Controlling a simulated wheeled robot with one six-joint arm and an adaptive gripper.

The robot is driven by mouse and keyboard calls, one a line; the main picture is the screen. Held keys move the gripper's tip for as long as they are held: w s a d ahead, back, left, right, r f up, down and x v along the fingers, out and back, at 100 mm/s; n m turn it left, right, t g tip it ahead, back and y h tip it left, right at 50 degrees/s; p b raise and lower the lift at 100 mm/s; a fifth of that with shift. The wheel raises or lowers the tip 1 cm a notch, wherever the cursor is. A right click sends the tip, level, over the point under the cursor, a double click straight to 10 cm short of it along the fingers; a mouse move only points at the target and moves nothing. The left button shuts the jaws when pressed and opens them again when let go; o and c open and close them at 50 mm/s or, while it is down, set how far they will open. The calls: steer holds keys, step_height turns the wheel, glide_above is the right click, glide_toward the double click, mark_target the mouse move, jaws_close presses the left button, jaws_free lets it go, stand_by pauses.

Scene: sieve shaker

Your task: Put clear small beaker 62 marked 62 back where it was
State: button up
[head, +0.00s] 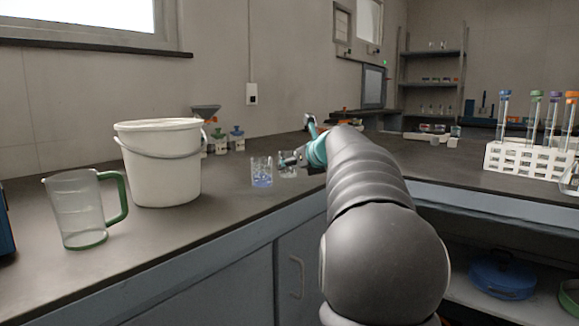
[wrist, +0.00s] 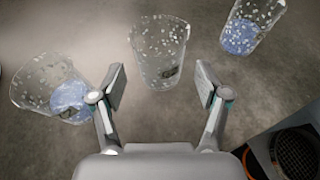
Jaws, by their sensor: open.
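A clear small beaker (wrist: 160,45) with a dark label and no coloured contents is in the middle of the wrist view; I cannot read its number. My gripper (wrist: 162,84) is open, with one finger on each side of the beaker's near end, and no grip on it shows. In the head view a clear beaker (head: 287,161) is beside my gripper (head: 298,160), partly hidden by it. One blue-filled beaker (head: 262,176) shows on the bench in the head view.
A white bucket (head: 160,175) and a green-handled jug (head: 78,215) stand on the bench at left. Small bottles (head: 237,138) stand behind. A white test tube rack (head: 520,160) is at right. A dark unit with a round mesh (wrist: 298,152) is at the wrist view's lower right.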

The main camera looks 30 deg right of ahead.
steer(key=v, duration=0.8)
steer(key=shift+s, duration=0.1)
